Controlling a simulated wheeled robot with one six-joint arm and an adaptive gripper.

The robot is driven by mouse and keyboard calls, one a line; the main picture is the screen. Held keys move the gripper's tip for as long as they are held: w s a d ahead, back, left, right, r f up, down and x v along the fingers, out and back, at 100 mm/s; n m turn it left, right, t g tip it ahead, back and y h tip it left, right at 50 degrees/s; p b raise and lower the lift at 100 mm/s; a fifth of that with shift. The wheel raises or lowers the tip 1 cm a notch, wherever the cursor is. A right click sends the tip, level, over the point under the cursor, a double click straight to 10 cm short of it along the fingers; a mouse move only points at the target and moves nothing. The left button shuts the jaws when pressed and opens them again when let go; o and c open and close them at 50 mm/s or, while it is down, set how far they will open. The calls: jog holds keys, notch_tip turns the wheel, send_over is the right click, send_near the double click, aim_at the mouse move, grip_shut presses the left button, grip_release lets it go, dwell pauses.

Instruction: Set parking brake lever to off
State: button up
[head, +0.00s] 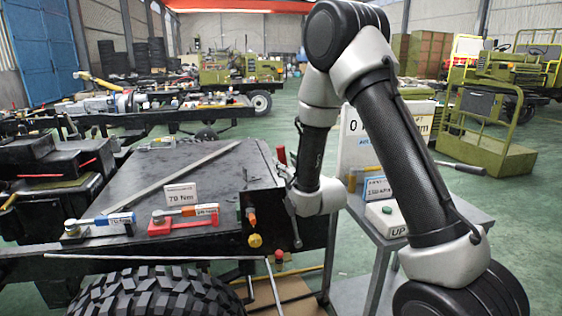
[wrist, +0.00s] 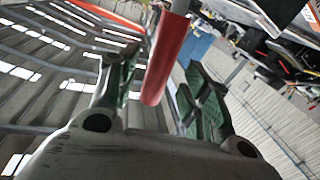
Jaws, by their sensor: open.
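A lever with a red grip (wrist: 166,60) on a grey rod shows in the wrist view, where it lies in the gap between my fingers. My gripper (wrist: 158,90) is open, with a green-padded finger on each side of the grip. I cannot tell whether either finger touches it. In the head view a red grip (head: 281,155) stands upright beside my gripper (head: 284,180), at the right end of the dark chassis deck (head: 225,170). The lower part of this lever is hidden by my gripper.
Two torque wrenches, one blue-ended (head: 100,223) and one on a red holder (head: 184,219), lie on the deck by a 70 Nm sign (head: 181,195). An orange knob (head: 251,218) and a yellow knob (head: 255,241) sit on its end. A grey table (head: 385,240) stands right.

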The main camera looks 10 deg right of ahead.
aim_at(285, 161)
jog(key=shift+w+a, duration=0.15)
jog(key=shift+w, duration=0.75)
jog(key=shift+w+a, duration=0.15)
jog(key=shift+w, duration=0.7)
grip_shut()
